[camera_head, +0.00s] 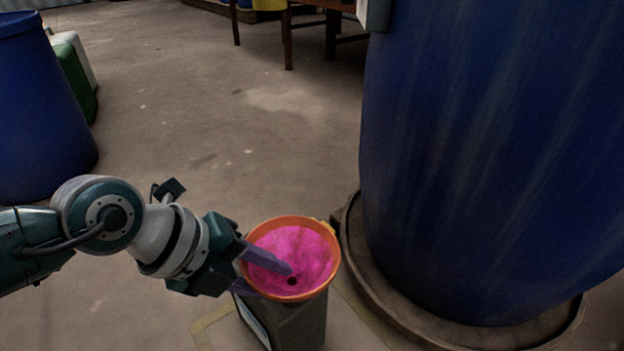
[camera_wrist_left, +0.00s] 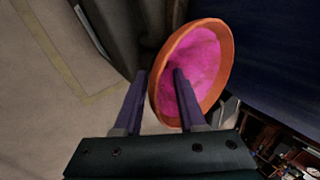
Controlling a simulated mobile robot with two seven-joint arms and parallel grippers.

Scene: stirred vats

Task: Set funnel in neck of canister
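The funnel (camera_head: 312,247) has an orange rim and a pink inside with a dark hole low in its bowl. It sits over the dark grey canister (camera_head: 300,328); its bowl hides the neck and spout, so I cannot tell how it is seated. My left gripper (camera_head: 275,280) is open, with its purple fingers apart astride the funnel's near-left rim, one inside the bowl and one outside. The left wrist view shows the same fingers (camera_wrist_left: 159,72) on both sides of the rim, with the funnel (camera_wrist_left: 207,60) between and beyond them. My right gripper is not in view.
A large blue vat (camera_head: 490,150) on a round dark base (camera_head: 390,293) stands close to the right of the canister. Another blue barrel (camera_head: 40,110) and a green container (camera_head: 75,80) stand at the left. The floor behind the funnel is clear.

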